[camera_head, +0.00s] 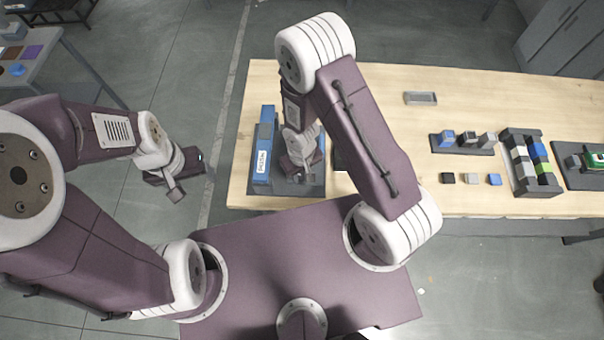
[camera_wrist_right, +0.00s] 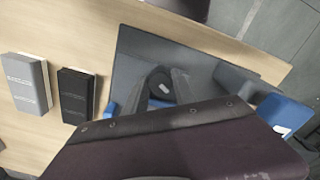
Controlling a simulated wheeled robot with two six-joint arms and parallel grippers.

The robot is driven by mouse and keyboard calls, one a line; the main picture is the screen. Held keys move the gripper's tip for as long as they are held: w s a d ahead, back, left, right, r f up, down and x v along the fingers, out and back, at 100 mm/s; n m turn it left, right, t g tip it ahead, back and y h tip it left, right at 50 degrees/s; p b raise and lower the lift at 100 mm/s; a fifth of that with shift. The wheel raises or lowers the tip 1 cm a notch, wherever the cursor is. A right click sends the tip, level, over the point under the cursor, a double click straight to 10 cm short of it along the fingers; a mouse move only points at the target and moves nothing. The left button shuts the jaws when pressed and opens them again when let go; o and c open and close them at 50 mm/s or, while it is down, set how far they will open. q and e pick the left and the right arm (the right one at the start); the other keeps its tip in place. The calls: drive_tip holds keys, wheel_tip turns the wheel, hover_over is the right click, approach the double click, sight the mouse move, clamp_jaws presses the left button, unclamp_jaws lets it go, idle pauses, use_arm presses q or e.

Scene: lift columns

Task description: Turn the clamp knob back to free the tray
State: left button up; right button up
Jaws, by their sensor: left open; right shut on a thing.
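A dark knob with a small white mark (camera_wrist_right: 162,87) shows between the two fingers of my right gripper (camera_wrist_right: 166,90) in the right wrist view. The right gripper is shut on it. In the head view, my right gripper (camera_head: 300,174) points down over a dark grey base plate (camera_head: 312,190) at the table's left end; the gripper hides the knob there. A blue block with a white label (camera_head: 263,152) stands on the plate just left of the gripper, and shows at the right of the wrist view (camera_wrist_right: 287,113). I cannot tell which part is the tray. My left gripper (camera_head: 176,187) is open and empty, left of the table.
The wooden table (camera_head: 380,90) holds a small grey tray (camera_head: 420,98), a rack of small blocks (camera_head: 530,165) and several loose blocks to the right. A grey box (camera_wrist_right: 28,83) and a black box (camera_wrist_right: 77,96) lie near the plate in the wrist view.

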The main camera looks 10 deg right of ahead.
drive_tip(key=o, duration=0.9)
wheel_tip(320, 180, up, 7)
drive_tip(key=p, duration=0.7)
drive_tip(key=shift+r, duration=0.15)
